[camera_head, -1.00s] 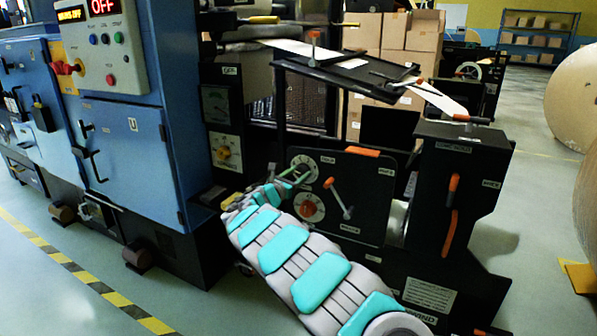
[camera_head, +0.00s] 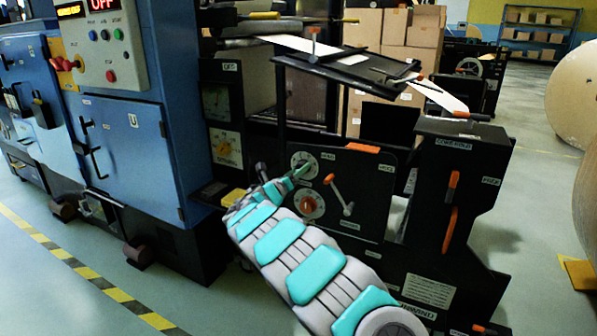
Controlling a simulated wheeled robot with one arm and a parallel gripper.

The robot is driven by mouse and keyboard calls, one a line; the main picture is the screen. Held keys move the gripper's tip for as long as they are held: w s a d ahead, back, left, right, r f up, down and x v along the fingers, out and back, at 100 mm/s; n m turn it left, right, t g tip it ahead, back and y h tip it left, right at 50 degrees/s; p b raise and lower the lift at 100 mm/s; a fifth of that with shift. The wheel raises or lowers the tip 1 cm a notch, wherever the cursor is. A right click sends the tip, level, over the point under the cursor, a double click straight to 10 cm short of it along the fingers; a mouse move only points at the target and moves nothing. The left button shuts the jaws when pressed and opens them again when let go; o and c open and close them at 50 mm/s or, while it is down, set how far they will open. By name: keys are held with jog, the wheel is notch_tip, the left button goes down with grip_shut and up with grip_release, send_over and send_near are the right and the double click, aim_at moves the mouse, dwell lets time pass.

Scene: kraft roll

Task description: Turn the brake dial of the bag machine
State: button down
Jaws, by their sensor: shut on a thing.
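The black bag machine's side panel (camera_head: 365,215) carries two round white dials. The upper dial (camera_head: 303,160) has a pale face with marks; its centre is partly covered by my gripper. The lower dial (camera_head: 309,205) has an orange-red knob. The small labels beside them are too blurred to read, so I cannot tell by name which is the brake dial. My gripper (camera_head: 301,170) reaches in from the left, its greenish fingers shut on the middle of the upper dial. My arm hides the area below and left of the dials.
An orange-tipped lever (camera_head: 340,195) sits just right of the dials. A blue cabinet (camera_head: 130,150) stands at left. Large kraft rolls (camera_head: 575,95) are at right. Open floor lies in front.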

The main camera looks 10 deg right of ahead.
jog(key=shift+d+r, duration=0.1)
jog(key=shift+r, duration=0.05)
jog(key=shift+c, duration=1.5)
grip_release()
jog(key=shift+w, duration=0.1)
jog(key=b+v, duration=0.1)
jog(key=v, duration=0.6)
jog(key=shift+s+a, duration=0.25)
jog(key=shift+s, duration=0.1)
jog(key=shift+d, duration=0.1)
